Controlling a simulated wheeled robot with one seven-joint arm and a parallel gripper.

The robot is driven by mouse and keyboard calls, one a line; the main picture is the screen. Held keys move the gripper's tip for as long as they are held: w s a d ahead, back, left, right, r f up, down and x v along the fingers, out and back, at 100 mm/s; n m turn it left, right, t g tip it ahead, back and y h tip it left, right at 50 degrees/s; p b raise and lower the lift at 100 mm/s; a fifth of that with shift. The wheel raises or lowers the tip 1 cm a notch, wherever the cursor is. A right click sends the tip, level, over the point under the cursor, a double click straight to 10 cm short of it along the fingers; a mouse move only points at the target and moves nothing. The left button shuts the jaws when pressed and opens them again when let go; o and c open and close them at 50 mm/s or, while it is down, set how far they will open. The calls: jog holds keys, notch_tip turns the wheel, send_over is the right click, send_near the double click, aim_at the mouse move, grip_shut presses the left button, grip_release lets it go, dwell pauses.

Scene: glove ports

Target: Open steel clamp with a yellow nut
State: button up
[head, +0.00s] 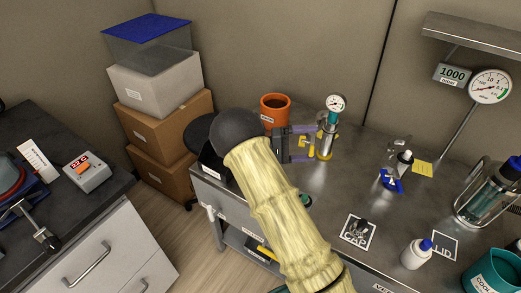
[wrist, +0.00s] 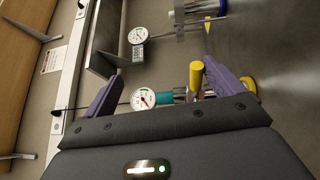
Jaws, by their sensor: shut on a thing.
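A steel column with a dial gauge (head: 336,103) stands on the steel bench, with a teal section and a yellow base (head: 325,155). The yellow nut (head: 302,141) shows beside it, between the purple fingers of my gripper (head: 312,143). In the wrist view the yellow nut (wrist: 196,75) lies against the inner side of the right finger. The steel of the clamp (wrist: 181,96) shows only in small part behind the nut; the palm hides the rest.
An orange pot (head: 274,108) stands just behind my gripper. To the right are a steel fitting with a blue base (head: 390,182), a white bottle (head: 416,254) and a caged glass vessel (head: 486,205). A shelf (head: 475,40) overhangs the back right.

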jog(key=shift+w+a+r, duration=0.1)
jog(key=shift+a+r, duration=0.05)
jog(key=shift+a, duration=0.3)
jog(key=shift+w+a+r, duration=0.1)
jog(key=shift+a, duration=0.35)
jog(key=shift+c, duration=0.5)
jog(key=shift+s+a, duration=0.2)
jog(key=shift+a, duration=0.4)
jog(key=c, duration=0.8)
jog(key=a+f, duration=0.1)
jog(key=a, duration=0.2)
jog(key=a+f, duration=0.1)
jog(key=a, duration=0.3)
jog(key=a+f, duration=0.1)
jog(key=a, duration=0.3)
jog(key=shift+w, duration=0.25)
jog(key=shift+r+p, duration=0.1)
jog(key=shift+p, duration=0.2)
jog(key=shift+c, duration=0.5)
